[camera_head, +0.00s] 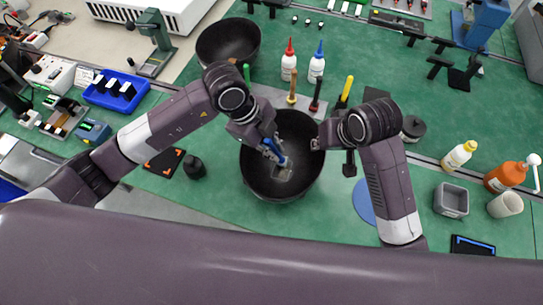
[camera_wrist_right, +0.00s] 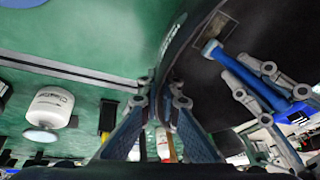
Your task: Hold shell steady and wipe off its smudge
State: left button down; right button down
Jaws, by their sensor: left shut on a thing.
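The shell (camera_head: 262,182) is a black bowl, upright near the table's front edge. It also shows in the right wrist view (camera_wrist_right: 215,95). My left gripper (camera_head: 268,146) is over the bowl's inside, shut on a blue-handled tool (camera_head: 280,160). The handle also shows in the right wrist view (camera_wrist_right: 228,62). At its lower end is a greyish square patch (camera_head: 283,175) on the bowl's inner wall; I cannot tell pad from smudge. My right gripper (camera_head: 321,142) is at the bowl's right rim. In the right wrist view its fingers (camera_wrist_right: 161,100) are closed on both sides of the rim.
A second black bowl (camera_head: 228,40) stands behind. Two glue bottles (camera_head: 289,62) and several upright tools stand behind the shell. A blue tray (camera_head: 116,90) is at the left. Bottles and a grey square bin (camera_head: 451,200) are at the right. A blue disc (camera_head: 364,202) lies near the right arm.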

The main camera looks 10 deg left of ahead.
pick_arm(q)
jog(key=shift+w+d, duration=0.2)
jog(key=shift+w, duration=1.05)
jog(key=shift+s+a, duration=0.2)
jog(key=shift+s, duration=1.2)
jog(key=shift+s+a, duration=0.25)
jog(key=shift+s, duration=1.2)
jog(key=shift+s+a, duration=0.2)
jog(key=shift+s, duration=1.2)
notch_tip(320, 180, up, 8)
